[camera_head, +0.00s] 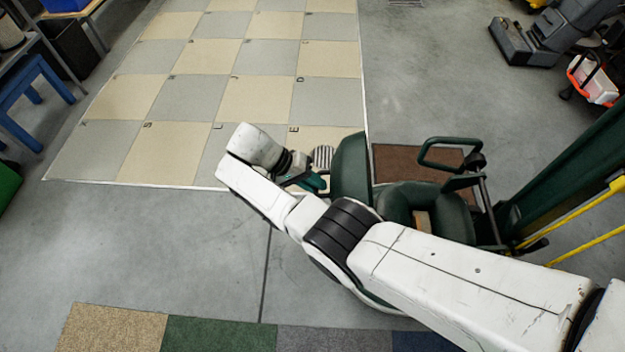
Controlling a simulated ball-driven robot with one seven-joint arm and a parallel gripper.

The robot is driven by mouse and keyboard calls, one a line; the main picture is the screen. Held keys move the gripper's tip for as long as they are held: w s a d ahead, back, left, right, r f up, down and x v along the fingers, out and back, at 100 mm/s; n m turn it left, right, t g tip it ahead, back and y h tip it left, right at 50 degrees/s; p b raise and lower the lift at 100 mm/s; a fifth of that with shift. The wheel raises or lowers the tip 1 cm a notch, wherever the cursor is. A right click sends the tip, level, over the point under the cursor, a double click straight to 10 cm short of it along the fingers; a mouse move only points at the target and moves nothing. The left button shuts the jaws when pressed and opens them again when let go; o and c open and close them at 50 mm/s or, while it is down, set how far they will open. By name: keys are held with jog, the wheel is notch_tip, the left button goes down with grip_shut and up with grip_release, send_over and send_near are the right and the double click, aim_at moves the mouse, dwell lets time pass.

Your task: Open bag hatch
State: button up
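A dark green machine (430,200) with a looped handle (447,155) stands on the floor right of centre, partly hidden by my white arm. A rounded dark green panel (350,168) stands up at its left side; it may be the bag hatch, but I cannot tell whether it is open. A small tan piece (423,221) shows in the body beside it. My gripper (310,182) is at the left edge of the panel, near a small teal part. I cannot tell whether it touches the panel or whether its fingers are open.
A checkered tile mat (205,97) covers the upper left floor. A brown mat (395,160) lies behind the machine. A green post (570,165) with yellow rails stands at right. Coloured carpet tiles (220,335) lie in front. A blue stool (30,95) is at left. Grey floor between is clear.

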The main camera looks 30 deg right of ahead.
jog(key=o, duration=0.4)
jog(key=shift+w, duration=0.1)
jog(key=shift+r, duration=0.1)
jog(key=v, duration=1)
jog(key=shift+a+r, duration=0.2)
jog(key=shift+r, duration=0.05)
